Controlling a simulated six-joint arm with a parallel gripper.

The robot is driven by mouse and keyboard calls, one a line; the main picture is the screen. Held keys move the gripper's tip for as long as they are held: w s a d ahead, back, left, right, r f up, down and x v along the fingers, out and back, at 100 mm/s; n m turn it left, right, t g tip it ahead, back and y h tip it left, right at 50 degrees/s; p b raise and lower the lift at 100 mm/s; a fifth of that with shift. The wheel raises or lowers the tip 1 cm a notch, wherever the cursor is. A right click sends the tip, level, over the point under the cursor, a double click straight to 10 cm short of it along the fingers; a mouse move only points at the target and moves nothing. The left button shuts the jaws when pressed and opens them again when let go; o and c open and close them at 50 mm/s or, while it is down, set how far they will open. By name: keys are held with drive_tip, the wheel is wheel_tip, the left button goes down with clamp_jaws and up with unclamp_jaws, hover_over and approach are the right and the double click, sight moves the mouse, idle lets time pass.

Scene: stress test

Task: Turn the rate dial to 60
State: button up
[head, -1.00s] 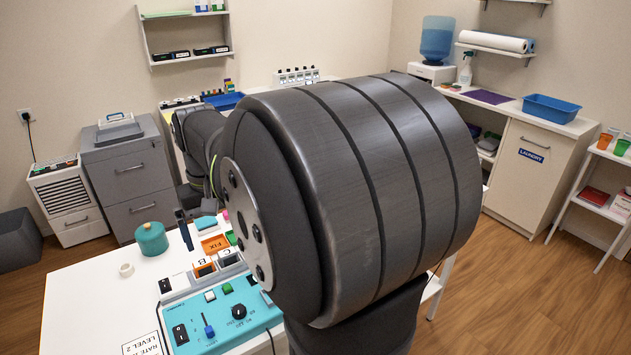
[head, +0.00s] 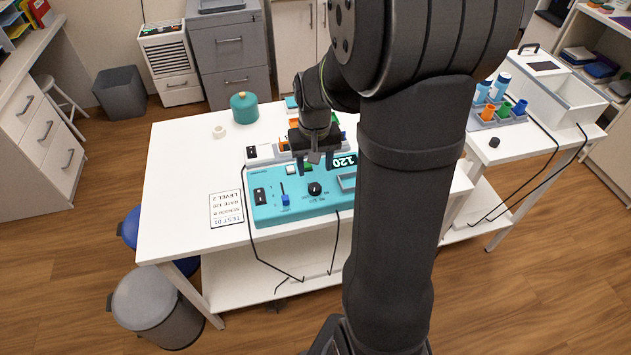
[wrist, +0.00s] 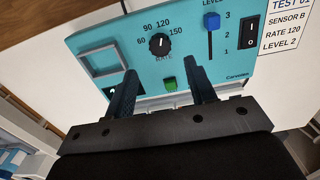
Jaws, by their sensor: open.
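The rate dial (wrist: 159,44) is a round black knob with a white mark, on a teal panel (wrist: 95,40). In the wrist view, 60, 90, 120 and 150 are printed around it, and its mark points up, roughly towards 120. The dial also shows in the head view (head: 315,189). A display (head: 345,160) on the panel reads 120. My gripper (wrist: 162,78) is open and empty, its fingers apart over the panel edge by a green button (wrist: 170,84). The dial lies beyond the fingertips, not between them. The gripper also shows in the head view (head: 314,165).
A blue slider (wrist: 211,20) near 3 and a black rocker switch (wrist: 252,30) sit beside the dial. A printed card (head: 227,209) lies on the white table (head: 175,185), with a teal jar (head: 244,108) and a tape roll (head: 219,132) behind. Dark cables hang over the front edge.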

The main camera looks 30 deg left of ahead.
sight(315, 187)
wheel_tip(315, 187, down, 8)
drive_tip(key=shift+r, duration=0.25)
drive_tip(key=shift+c, duration=0.2)
drive_tip(key=c, duration=0.9)
